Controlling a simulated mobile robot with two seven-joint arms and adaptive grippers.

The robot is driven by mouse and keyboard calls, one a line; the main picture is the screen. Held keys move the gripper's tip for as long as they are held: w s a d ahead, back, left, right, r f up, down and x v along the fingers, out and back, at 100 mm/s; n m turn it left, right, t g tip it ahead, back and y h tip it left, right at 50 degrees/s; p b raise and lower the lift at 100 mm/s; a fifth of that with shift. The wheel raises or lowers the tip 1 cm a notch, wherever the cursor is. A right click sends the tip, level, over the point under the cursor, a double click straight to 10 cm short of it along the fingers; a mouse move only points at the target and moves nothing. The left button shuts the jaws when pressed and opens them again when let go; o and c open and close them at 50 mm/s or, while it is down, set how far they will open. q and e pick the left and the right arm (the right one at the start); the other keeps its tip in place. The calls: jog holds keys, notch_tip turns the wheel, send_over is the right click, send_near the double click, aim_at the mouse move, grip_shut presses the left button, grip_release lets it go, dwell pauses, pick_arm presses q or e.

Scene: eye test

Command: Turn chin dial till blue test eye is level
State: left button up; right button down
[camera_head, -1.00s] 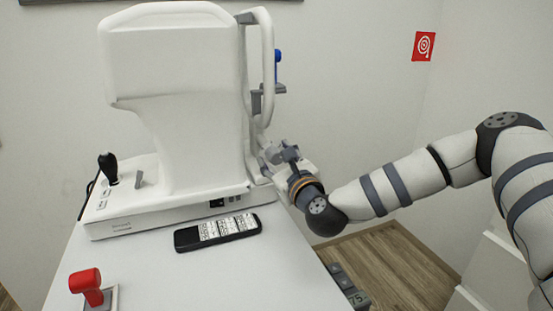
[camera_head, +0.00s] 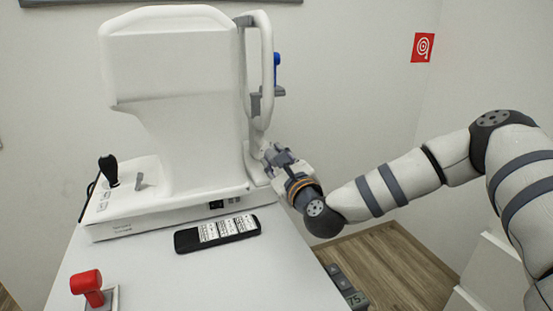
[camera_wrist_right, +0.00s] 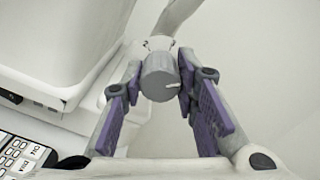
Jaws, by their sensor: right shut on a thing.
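The blue test eye (camera_head: 277,66) sits upright on a dark grey bracket by the chin-rest frame (camera_head: 267,60) of the white eye-testing machine (camera_head: 170,70). Its front is turned away, so I cannot tell if it is level. The chin dial (camera_wrist_right: 159,78) is a grey round knob with a white mark pointing right and slightly down in the right wrist view. My right gripper (camera_head: 275,154) is at the frame's lower part, its purple-padded fingers (camera_wrist_right: 160,68) shut on the dial from both sides. My left gripper is not in view.
A black handset (camera_head: 217,233) with white labels lies in front of the machine's base. A red-handled stamp (camera_head: 88,285) stands at the table's (camera_head: 190,280) front left. A black joystick (camera_head: 108,170) rises from the base.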

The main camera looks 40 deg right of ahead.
jog(key=n+p, duration=0.1)
jog(key=n, duration=0.4)
jog(key=shift+r+p, duration=0.2)
jog(key=shift+p, duration=0.1)
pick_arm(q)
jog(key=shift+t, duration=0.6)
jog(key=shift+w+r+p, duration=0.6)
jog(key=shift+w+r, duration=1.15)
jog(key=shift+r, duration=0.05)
pick_arm(e)
jog(key=shift+f+n, duration=0.15)
jog(key=shift+n, duration=2.25)
jog(key=shift+f, duration=0.1)
jog(key=c, duration=1.2)
grip_release()
jog(key=shift+c, duration=0.2)
jog(key=shift+s, duration=0.1)
jog(key=v, duration=1.1)
jog(key=shift+s, duration=0.4)
